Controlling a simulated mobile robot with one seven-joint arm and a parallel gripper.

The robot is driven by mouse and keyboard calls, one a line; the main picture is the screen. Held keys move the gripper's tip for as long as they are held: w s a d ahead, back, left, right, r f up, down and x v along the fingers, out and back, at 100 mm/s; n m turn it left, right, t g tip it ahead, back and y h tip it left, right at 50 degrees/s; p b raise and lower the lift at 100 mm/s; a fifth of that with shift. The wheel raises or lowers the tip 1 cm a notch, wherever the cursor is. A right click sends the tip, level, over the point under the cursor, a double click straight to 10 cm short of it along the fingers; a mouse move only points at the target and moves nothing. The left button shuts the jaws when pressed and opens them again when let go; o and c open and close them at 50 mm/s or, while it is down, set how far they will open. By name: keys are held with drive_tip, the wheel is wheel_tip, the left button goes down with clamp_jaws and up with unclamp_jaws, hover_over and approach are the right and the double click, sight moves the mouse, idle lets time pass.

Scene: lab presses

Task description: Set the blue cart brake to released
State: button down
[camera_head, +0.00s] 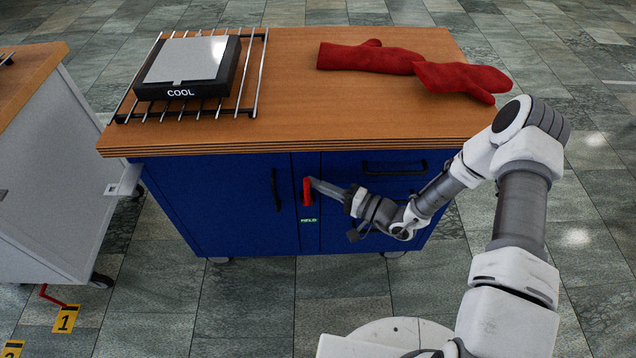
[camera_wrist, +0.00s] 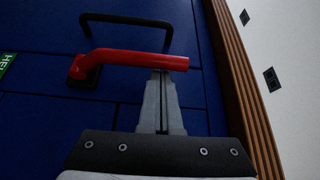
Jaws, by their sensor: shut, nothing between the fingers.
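The blue cart (camera_head: 230,200) stands in front of me with a wooden top. Its red brake lever (camera_head: 307,192) is on the front face, and points roughly up and down in the head view. A green label (camera_head: 309,220) below it appears to read HELD. In the wrist view the lever (camera_wrist: 135,58) runs sideways from its pivot block, with part of the label (camera_wrist: 5,64) at the left edge. My gripper (camera_head: 313,182) is shut and empty at the lever's upper part. Its fingertips (camera_wrist: 161,76) meet the lever near its free end; whether they touch I cannot tell.
On the cart top lie red mitts (camera_head: 370,57) and a rack (camera_head: 255,75) holding a block marked COOL (camera_head: 180,93). A black door handle (camera_head: 276,190) and a drawer handle (camera_head: 394,168) flank the lever. A grey cart (camera_head: 60,180) stands at left.

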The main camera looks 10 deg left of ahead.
drive_tip(key=shift+s+d+f+n+b, duration=0.1)
drive_tip(key=shift+s+f+n+b, duration=0.05)
drive_tip(key=shift+s+n+b, duration=0.2)
drive_tip(key=s+d+f+n+g+y+b, duration=0.1)
drive_tip(key=s+f+n+y+b, duration=0.2)
drive_tip(key=s+f+n+b, duration=0.2)
drive_tip(key=shift+s+d+f+n+y, duration=0.4)
drive_tip(key=shift+s+f+n, duration=0.55)
drive_tip(key=shift+s+f, duration=0.4)
drive_tip(key=shift+f, duration=0.2)
